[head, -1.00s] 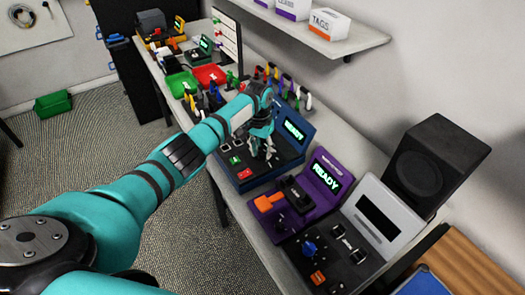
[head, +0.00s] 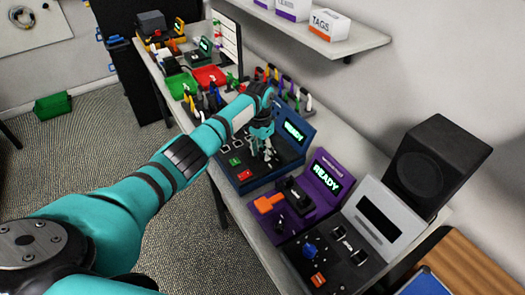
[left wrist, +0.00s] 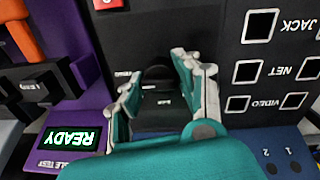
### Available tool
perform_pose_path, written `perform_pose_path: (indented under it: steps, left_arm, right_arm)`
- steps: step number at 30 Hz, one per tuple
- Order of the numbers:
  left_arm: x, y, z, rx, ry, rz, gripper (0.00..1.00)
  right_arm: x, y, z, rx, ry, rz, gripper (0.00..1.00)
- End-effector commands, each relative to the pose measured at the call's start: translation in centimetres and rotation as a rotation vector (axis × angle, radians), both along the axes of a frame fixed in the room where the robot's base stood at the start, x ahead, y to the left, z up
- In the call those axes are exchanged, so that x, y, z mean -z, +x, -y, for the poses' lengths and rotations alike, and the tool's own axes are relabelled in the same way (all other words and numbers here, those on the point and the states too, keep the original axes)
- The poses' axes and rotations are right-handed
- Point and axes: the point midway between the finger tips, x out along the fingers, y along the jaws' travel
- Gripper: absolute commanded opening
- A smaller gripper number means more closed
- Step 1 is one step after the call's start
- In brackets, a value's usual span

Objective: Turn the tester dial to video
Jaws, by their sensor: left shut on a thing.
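My right gripper is not in view.
A purple unit (head: 318,187) with an orange part and a READY screen stands close beside the tester. A grey unit (head: 385,215) with a blue knob (head: 310,250) and a black speaker (head: 436,165) are farther right. Cable racks and trays fill the bench beyond the gripper.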

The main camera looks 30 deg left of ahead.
Motion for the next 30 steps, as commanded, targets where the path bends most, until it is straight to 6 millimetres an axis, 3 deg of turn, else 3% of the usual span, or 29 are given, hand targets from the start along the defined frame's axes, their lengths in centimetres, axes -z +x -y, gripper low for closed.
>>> perform_pose_path:
  steps: [1, 2, 7, 15, 19, 30]
  left_arm:
    - [-0.1, 0.1, 0.0, 0.001, 0.0, 0.002, 0.01]
    - [-0.1, 0.1, 0.0, 0.001, 0.0, 0.002, 0.36]
    - [-0.1, 0.1, 0.0, 0.0, 0.0, 0.002, 0.56]
    - [-0.1, 0.1, 0.0, 0.0, 0.0, 0.002, 0.56]
    - [-1.2, 0.1, -0.1, -0.001, 0.001, 0.003, 0.56]
    - [-8.8, 0.3, -0.6, 0.0, 0.001, 0.006, 0.56]
  right_arm:
    - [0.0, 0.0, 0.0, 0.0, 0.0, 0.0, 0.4]
    - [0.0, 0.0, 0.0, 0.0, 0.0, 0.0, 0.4]
    - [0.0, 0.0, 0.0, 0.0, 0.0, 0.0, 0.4]
    - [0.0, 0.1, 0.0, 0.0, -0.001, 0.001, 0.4]
    - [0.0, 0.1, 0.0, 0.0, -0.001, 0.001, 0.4]
    - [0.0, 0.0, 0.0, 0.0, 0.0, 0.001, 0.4]
